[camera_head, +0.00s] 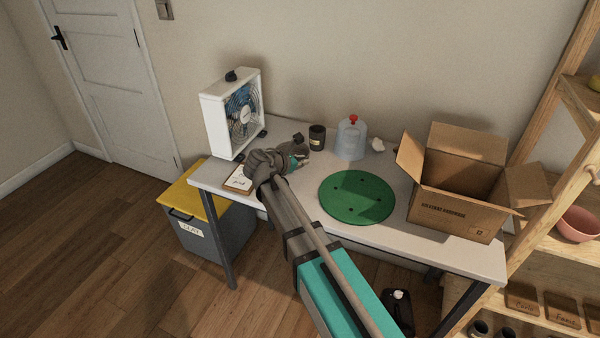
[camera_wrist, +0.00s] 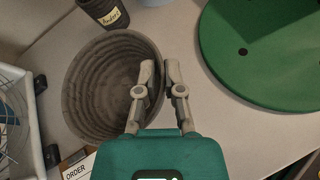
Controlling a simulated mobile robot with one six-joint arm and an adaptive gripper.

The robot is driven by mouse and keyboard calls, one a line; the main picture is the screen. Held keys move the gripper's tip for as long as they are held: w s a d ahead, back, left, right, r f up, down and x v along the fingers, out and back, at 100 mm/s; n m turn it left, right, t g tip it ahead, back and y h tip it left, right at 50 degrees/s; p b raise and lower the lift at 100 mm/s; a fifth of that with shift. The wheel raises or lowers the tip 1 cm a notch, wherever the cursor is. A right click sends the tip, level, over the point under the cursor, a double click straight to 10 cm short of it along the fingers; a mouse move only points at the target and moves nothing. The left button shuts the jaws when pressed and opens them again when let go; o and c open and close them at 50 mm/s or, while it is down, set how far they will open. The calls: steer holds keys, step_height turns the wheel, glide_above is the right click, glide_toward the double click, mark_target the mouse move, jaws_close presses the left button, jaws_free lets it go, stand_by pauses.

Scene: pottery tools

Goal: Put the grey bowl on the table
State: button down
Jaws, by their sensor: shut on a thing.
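The grey bowl (camera_wrist: 95,85), ridged inside, lies under my gripper in the wrist view. My gripper (camera_wrist: 159,70) is shut on the bowl's right rim, with one finger inside the bowl and the other outside. The bowl is over the white table (camera_head: 395,215), between the fan and the green disc. I cannot tell whether its base touches the tabletop. In the head view my arm hides most of the bowl and gripper.
A fan (camera_head: 235,112) and an order clipboard (camera_head: 238,178) are at the left. A dark labelled cup (camera_head: 317,137) and a clear red-topped jar (camera_head: 351,138) stand behind. A green disc (camera_head: 357,197) and an open cardboard box (camera_head: 457,200) occupy the right side.

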stand_by(0.3)
steer(key=shift+w+a+f+b, duration=0.15)
steer(key=shift+w+f+b, duration=0.05)
steer(key=shift+f+b, duration=0.25)
steer(key=shift+w+a+f+b, duration=0.1)
steer(key=shift+w+f+b, duration=0.05)
steer(key=shift+f+b, duration=1.4)
steer(key=shift+f, duration=0.1)
steer(key=c, duration=0.8)
jaws_free()
steer(key=shift+o, duration=0.2)
steer(key=shift+r, duration=0.2)
steer(key=shift+s+a+r, duration=0.15)
steer(key=shift+s, duration=0.1)
steer(key=p+v, duration=0.5)
steer(key=v, duration=0.6)
steer(key=shift+s, duration=0.15)
